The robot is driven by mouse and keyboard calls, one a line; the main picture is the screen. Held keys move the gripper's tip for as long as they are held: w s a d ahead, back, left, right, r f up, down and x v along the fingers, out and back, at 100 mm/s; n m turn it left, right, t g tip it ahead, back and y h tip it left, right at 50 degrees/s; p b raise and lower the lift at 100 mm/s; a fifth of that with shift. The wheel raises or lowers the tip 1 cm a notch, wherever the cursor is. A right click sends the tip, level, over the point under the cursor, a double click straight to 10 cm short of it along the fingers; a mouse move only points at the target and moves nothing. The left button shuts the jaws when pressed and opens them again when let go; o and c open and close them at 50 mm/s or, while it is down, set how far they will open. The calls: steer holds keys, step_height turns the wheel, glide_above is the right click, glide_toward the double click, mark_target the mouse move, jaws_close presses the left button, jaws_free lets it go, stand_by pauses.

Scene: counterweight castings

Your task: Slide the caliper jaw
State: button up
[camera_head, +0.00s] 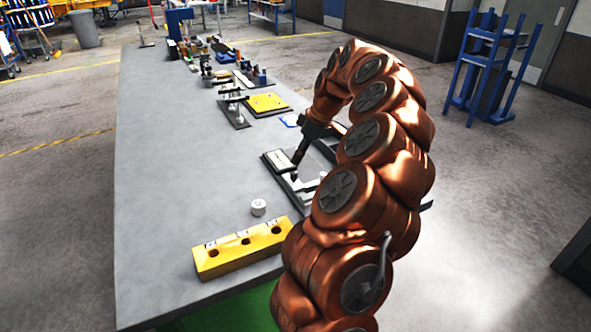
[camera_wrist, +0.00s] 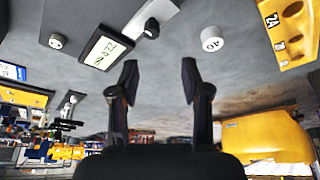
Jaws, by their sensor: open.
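The caliper device in the head view has a dark plate with a pale display panel (camera_head: 281,160) and lighter metal parts (camera_head: 303,185) in front of it, partly hidden by my arm. In the wrist view the display (camera_wrist: 107,47) reads about 22.0.
A white cylinder (camera_head: 258,207), marked 40 in the wrist view (camera_wrist: 211,40), stands on the grey table (camera_head: 165,190). A yellow block with holes (camera_head: 240,250) lies near the front edge. Further fixtures and a yellow panel (camera_head: 267,103) stand behind. The table's left side is clear.

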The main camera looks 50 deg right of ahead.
mark_target(294, 173)
steer(key=shift+s+d+f+p+x, duration=0.15)
steer(key=shift+p+x, duration=0.3)
steer(key=shift+x, duration=0.85)
steer(key=shift+d+p+x, duration=0.3)
steer(key=shift+p+x, duration=0.1)
steer(key=shift+x, duration=0.9)
steer(key=shift+s+d+f+p+x, duration=0.15)
steer(key=shift+p+x, duration=0.3)
steer(key=shift+x, duration=0.9)
steer(key=shift+d+r, duration=0.1)
jaws_close()
